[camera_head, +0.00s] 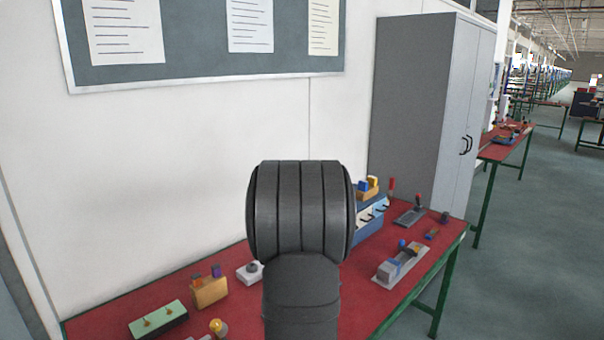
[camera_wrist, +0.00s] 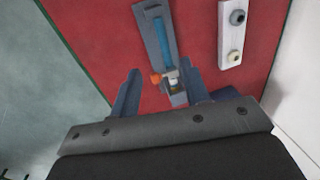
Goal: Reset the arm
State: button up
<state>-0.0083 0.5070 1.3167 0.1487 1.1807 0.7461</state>
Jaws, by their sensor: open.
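My gripper (camera_wrist: 159,70) shows in the wrist view with its two blue-grey fingers spread apart. Nothing is held between them. In the head view my dark arm fills the centre and the gripper is hidden.
The red table (camera_head: 228,265) bears a green block (camera_head: 158,319), a tan block (camera_head: 209,292), a white piece (camera_head: 250,273), a blue box (camera_head: 370,224) and grey fixtures (camera_head: 400,264). A wall and a grey cabinet (camera_head: 425,110) stand behind. A white two-knob strip (camera_wrist: 233,35) lies right of my gripper.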

jog(key=s+d+r+n+t+h, duration=0.1)
jog(key=s+d+r+h, duration=0.1)
jog(key=s+d, duration=0.8)
jog(key=s+d+r+n+t+h, duration=0.1)
jog(key=s+d+r+n+h, duration=0.1)
jog(key=s+d, duration=0.9)
jog(key=shift+s+r+h, duration=0.3)
jog(key=shift+s+r, duration=0.4)
jog(key=shift+s, duration=0.45)
jog(key=shift+o, duration=0.2)
